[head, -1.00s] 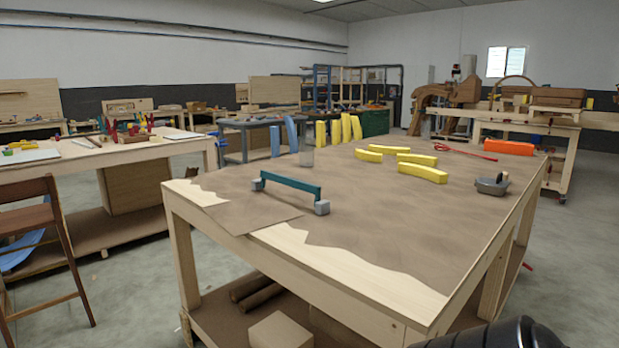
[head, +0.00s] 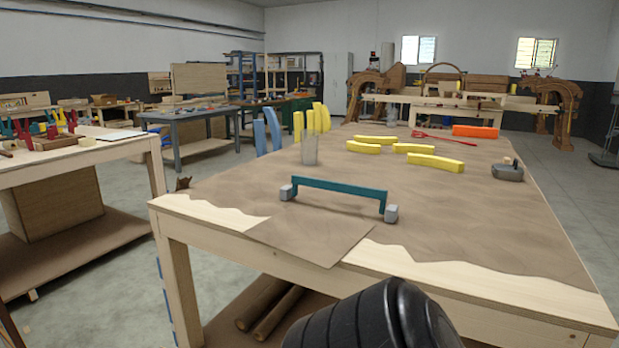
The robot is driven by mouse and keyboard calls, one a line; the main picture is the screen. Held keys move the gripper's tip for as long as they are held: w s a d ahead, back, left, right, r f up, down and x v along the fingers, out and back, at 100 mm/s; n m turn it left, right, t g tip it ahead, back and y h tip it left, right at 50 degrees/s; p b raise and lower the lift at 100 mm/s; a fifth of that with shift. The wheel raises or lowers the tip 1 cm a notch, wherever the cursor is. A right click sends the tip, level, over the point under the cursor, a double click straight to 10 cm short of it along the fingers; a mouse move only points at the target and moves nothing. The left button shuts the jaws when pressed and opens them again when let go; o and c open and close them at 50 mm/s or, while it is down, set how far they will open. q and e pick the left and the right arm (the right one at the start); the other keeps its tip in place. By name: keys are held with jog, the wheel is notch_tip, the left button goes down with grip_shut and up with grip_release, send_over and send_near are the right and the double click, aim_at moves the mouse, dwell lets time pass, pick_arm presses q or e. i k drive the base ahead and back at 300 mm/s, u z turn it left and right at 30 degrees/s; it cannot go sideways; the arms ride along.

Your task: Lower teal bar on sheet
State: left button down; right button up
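The teal bar (head: 340,186) spans two small grey blocks (head: 391,213) at its ends, in the front part of the table in the head view. The bar is raised off the brown surface, with a gap under its middle. A flat brown sheet (head: 312,240) lies just in front of it, one corner hanging over the table's front edge. A larger brown covering with a ragged front edge (head: 480,225) lies over most of the table. Neither of my grippers is in view. A black rounded part, probably my arm, shows at the bottom.
Behind the bar are a clear cup (head: 309,150), yellow curved pieces (head: 436,163), upright blue pieces (head: 267,133), a red tool (head: 440,137), an orange block (head: 475,131) and a dark grey tool (head: 507,172). The right front of the table is clear. Another workbench (head: 80,150) stands left.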

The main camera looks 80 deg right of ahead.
aim_at(343, 188)
jog(key=z, duration=3.65)
jog(key=i, duration=1)
jog(key=z, duration=0.1)
